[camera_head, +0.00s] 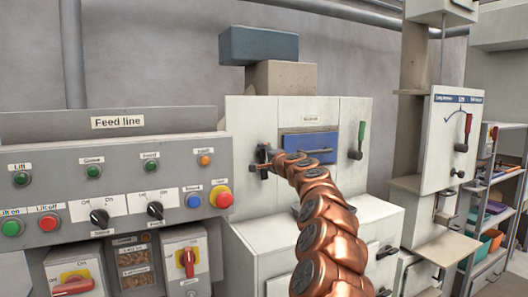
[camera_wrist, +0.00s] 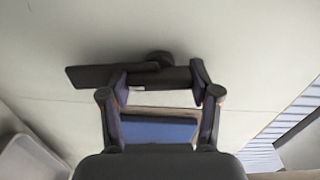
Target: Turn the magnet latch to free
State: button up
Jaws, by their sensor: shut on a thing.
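The latch is a dark handle on the front of a pale cabinet (camera_head: 348,112); it shows best in the wrist view as a dark bar (camera_wrist: 90,76) with a round knob-like pivot (camera_wrist: 159,57) behind it. My gripper (camera_wrist: 160,84) has its two fingers on either side of the bar and is shut on it. In the head view my gripper (camera_head: 265,161) is at the left side of the cabinet front, and my arm covers part of the handle. I cannot read the latch's position marks.
A blue panel (camera_head: 311,143) sits right of the latch, partly behind my arm; it also shows in the wrist view (camera_wrist: 158,130). A green lever (camera_head: 361,134) stands farther right. The Feed line control panel (camera_head: 120,158) juts close on the left. A shelf rack (camera_head: 490,215) stands far right.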

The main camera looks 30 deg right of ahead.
jog(key=shift+m+p, duration=0.35)
jog(key=shift+m, duration=0.25)
jog(key=o, duration=1.2)
jog(key=shift+c, duration=0.2)
jog(key=shift+s, duration=0.1)
jog(key=shift+s+r, duration=0.1)
jog(key=shift+s, duration=0.25)
jog(key=s, duration=1.1)
jog(key=shift+a, duration=0.45)
